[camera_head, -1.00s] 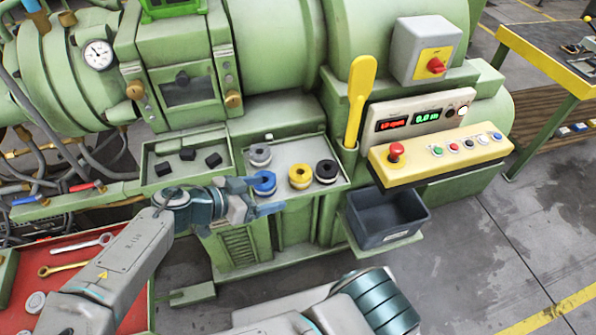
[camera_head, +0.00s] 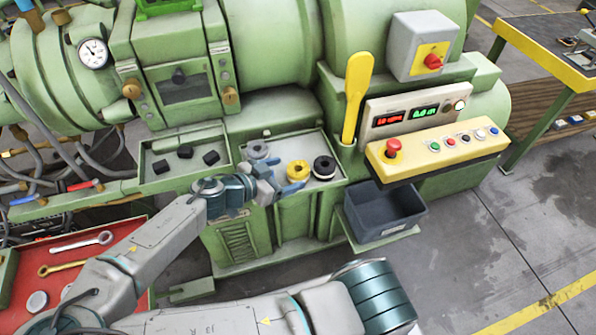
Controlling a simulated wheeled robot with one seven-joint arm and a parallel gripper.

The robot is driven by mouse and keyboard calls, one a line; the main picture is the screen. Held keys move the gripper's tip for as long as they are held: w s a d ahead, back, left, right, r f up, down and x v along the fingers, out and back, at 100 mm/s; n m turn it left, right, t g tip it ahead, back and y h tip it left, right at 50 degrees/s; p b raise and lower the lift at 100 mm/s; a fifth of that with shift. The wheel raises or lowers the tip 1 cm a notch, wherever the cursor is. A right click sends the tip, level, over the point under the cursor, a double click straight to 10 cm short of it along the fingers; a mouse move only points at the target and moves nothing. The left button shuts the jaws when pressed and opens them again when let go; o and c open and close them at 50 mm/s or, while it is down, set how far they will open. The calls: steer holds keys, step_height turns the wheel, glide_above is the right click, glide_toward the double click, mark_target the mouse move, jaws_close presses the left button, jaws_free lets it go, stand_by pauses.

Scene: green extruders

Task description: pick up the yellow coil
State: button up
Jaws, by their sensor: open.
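The yellow coil (camera_head: 298,170) sits on the right-hand green tray (camera_head: 333,149) of the machine, between a grey coil (camera_head: 257,149) and a black coil (camera_head: 324,167). My gripper (camera_head: 283,183) is open and reaches in from the left, its blue fingers just in front of and to the left of the yellow coil. I cannot tell whether a finger touches the coil. My gripper hides the spot where a blue coil stood earlier.
A left green tray (camera_head: 160,176) holds several black blocks. A yellow paddle (camera_head: 356,95) stands behind the coils on the right. A yellow control panel (camera_head: 440,148) with buttons juts out to the right, above a dark bin (camera_head: 385,212).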

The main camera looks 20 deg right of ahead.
mark_target(296, 169)
steer(key=shift+p+x, duration=0.4)
steer(key=shift+x, duration=1.75)
steer(key=shift+w+a, duration=0.1)
steer(key=shift+a, duration=0.1)
steer(key=c, duration=1.2)
